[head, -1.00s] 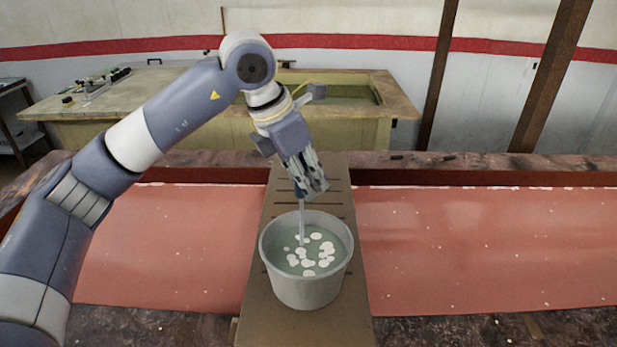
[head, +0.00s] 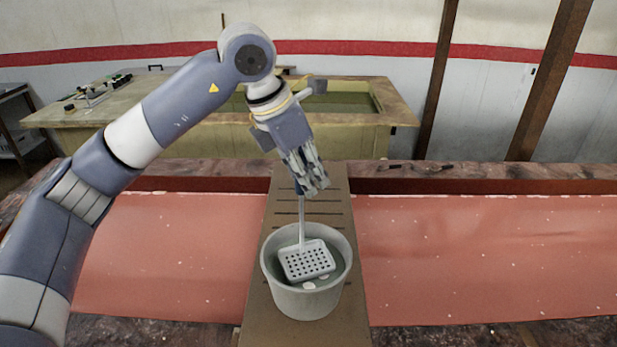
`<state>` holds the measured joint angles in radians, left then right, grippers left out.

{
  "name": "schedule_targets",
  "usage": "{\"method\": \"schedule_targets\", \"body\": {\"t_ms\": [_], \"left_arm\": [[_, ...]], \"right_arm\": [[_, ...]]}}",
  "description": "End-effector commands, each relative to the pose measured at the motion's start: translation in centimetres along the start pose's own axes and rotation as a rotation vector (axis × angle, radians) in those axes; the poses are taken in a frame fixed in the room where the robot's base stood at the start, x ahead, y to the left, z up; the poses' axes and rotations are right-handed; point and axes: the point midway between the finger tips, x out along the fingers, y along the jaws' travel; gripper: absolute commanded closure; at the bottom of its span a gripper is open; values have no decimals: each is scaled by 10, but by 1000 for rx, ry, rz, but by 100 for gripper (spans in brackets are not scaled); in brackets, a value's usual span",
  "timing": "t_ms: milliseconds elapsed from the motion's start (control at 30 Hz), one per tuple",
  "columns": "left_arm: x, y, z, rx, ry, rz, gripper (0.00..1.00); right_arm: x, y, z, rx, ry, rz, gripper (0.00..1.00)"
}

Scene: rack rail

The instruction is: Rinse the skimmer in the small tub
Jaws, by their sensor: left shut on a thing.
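The small tub (head: 306,304) is a grey round bucket on a brown slotted board. It holds greenish water with a few white bits at the near side. The skimmer (head: 307,261) has a perforated, pale square head and a thin upright handle. Its head shows inside the tub's rim, above or at the water; I cannot tell whether its lower edge touches the water. My left gripper (head: 311,187) is shut on the upper end of the handle, above the tub's far side. My right gripper is not in view.
The slotted board (head: 325,208) bridges a long trough with a red-pink surface (head: 480,250) on both sides. Behind is a dark ledge, then a yellowish basin (head: 400,113) with water. Dark posts (head: 440,80) stand at the back right.

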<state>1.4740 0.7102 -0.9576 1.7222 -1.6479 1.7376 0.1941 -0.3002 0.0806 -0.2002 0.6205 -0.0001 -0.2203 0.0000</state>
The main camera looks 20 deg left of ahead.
Motion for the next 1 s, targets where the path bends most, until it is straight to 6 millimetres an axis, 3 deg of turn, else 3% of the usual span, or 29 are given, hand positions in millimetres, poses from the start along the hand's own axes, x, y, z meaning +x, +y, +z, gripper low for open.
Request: {"method": "schedule_targets", "body": {"t_ms": [500,1000], "left_arm": [[-40,0,17,-1,-3,1,100],[-40,0,17,0,-2,1,100]], "right_arm": [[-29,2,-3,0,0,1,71],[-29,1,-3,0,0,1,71]]}}
